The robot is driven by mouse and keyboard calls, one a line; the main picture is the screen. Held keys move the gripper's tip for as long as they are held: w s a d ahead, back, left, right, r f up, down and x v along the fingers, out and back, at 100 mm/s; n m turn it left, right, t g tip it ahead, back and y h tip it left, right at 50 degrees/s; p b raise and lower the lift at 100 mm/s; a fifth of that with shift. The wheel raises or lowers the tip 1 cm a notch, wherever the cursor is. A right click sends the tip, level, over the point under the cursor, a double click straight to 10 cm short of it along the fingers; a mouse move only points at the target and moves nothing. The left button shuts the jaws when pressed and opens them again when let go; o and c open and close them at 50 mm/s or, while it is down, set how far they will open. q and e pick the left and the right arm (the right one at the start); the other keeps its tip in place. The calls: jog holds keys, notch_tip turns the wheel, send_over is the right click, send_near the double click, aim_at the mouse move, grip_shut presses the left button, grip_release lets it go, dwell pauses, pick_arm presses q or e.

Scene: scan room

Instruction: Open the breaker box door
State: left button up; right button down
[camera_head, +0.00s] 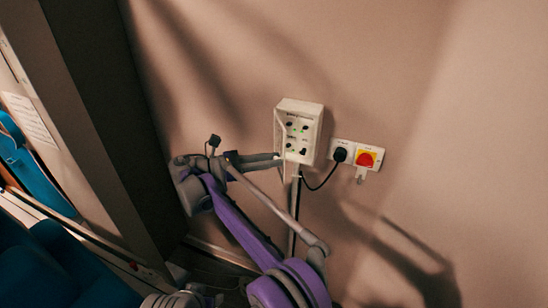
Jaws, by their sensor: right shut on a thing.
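The breaker box (299,130) is a small pale box on the wall, with several dark knobs or switches showing on its front. A thin pale door (279,134) stands out along its left side, seen nearly edge-on, so the door looks open. My right gripper (279,160) reaches in from the lower left, its long grey fingers at the lower edge of the door. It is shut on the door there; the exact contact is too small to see. My left gripper is not in view.
A conduit (294,215) runs down below the box. A dark door frame (100,110) stands at left. The wall at right is clear.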

jog(key=shift+a, duration=0.1)
dwell(0.4)
jog(key=c, duration=0.7)
grip_release()
jog(key=shift+c, duration=0.2)
jog(key=shift+r, duration=0.1)
notch_tip(320, 180, up, 10)
